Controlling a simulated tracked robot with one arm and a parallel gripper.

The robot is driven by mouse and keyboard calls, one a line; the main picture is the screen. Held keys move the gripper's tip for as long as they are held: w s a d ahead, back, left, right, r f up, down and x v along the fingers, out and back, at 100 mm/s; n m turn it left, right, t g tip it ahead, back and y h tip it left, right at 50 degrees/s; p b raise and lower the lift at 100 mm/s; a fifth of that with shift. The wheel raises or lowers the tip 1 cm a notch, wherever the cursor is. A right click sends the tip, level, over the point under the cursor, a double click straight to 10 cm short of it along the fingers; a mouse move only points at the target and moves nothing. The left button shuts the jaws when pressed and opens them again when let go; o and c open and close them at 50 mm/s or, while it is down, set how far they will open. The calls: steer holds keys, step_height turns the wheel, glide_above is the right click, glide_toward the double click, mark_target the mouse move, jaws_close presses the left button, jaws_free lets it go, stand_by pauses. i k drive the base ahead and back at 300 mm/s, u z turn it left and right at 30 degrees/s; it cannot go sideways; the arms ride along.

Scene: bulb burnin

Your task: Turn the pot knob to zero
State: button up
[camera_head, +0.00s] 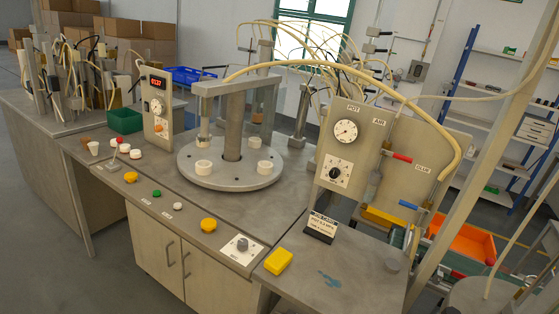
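The panel marked POT (355,140) stands upright right of centre. It carries a round white gauge (345,131) and, below it, a black knob (334,173) on a white square scale plate. The knob's pointer direction and the scale figures are too small to read surely. The same panel has a label AIR with a red-handled lever (397,156). My gripper is not in this view, and nothing touches the knob.
A round turntable (232,182) with white cups stands left of the panel. Another knob on a white plate (241,248) is at the bench front. Pale hoses arch overhead; a slanted post stands at right.

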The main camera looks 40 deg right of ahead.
mark_target(334, 173)
steer(key=z, duration=0.35)
steer(key=i, duration=1.2)
steer(key=z, duration=0.85)
